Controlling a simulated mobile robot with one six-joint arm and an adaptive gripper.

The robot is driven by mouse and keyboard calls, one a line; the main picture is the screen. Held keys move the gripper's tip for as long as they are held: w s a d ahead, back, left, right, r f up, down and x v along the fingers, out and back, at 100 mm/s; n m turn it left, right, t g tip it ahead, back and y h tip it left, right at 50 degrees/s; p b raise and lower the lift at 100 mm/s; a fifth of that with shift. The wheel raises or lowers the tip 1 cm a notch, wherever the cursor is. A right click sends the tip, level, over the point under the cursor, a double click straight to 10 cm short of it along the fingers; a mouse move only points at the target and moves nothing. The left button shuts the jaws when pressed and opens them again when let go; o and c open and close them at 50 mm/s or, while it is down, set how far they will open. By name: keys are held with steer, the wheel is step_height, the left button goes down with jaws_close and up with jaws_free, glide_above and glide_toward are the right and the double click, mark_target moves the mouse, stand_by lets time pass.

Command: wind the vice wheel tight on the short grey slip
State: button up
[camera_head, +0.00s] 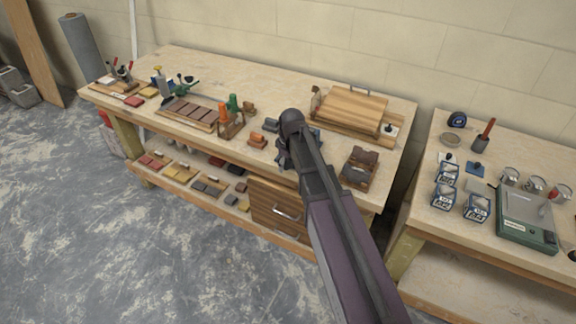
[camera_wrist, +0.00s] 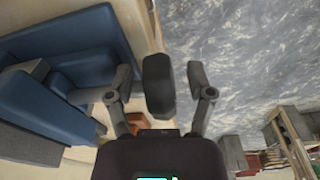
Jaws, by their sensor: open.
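The blue vice (camera_wrist: 85,42) fills the left of the wrist view, with two large blue parts and a narrow gap between them. In the head view only a small blue part of it (camera_head: 316,136) shows beside my arm. A dark rounded wheel (camera_wrist: 158,85), seen edge-on, stands in front of the vice. My gripper (camera_wrist: 160,88) is open, with one finger on each side of the wheel; I cannot tell whether either finger touches it. In the head view my gripper (camera_head: 284,155) is over the bench's front part. I cannot make out the short grey slip for sure.
The wooden bench (camera_head: 270,75) carries a wooden board (camera_head: 347,108) behind my arm, a brown block stand (camera_head: 359,167) to the right, and orange and green-handled tools (camera_head: 229,112) to the left. A second bench (camera_head: 425,225) with tins and a green scale (camera_head: 526,225) stands right.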

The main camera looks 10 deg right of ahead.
steer(key=shift+w, duration=0.1)
steer(key=shift+g+h, duration=0.3)
steer(key=shift+h, duration=0.1)
step_height(320, 180, up, 2)
steer(key=shift+r+p, duration=0.2)
steer(key=shift+p, duration=1.05)
step_height(320, 180, up, 12)
steer(key=p, duration=1.2)
steer(key=s+d+f+m+b, duration=0.3)
steer(key=s+f+b, duration=0.3)
steer(key=s, duration=0.3)
steer(key=s+d+f+m+b, duration=0.3)
steer(key=s+f+m+b, duration=0.3)
steer(key=s, duration=0.3)
steer(key=shift+s+d+f+b, duration=0.25)
steer(key=shift+f+b, duration=0.05)
steer(key=shift+c, duration=0.8)
